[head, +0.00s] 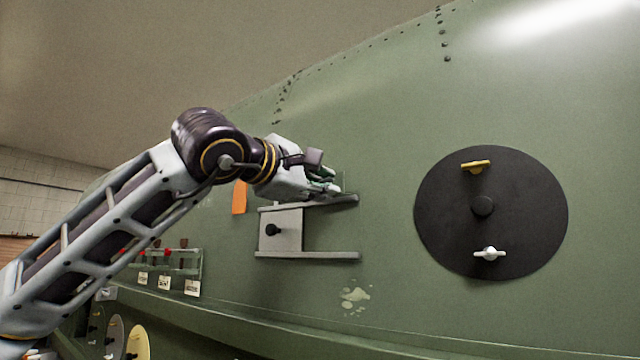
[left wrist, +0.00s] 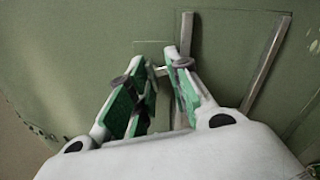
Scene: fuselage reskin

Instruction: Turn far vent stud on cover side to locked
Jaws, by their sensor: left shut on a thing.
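My left gripper (head: 328,186) reaches in from the left to the green fuselage skin, just above the upper rail of a grey sliding cover (head: 291,230). In the left wrist view its green-padded fingers (left wrist: 157,68) are closed around a small pale piece, seemingly a stud (left wrist: 160,71), in front of a small green plate (left wrist: 149,50). The fingers hide most of the stud, so its turn position cannot be told. In the head view the hand hides it. My right gripper is not in view.
A black round panel (head: 450,230) with a yellow wing stud (head: 475,166) and a white wing stud (head: 489,254) is at right. An orange tag (head: 239,197) hangs left of the cover. A clear rack (head: 187,263) and a ledge (head: 300,325) are below.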

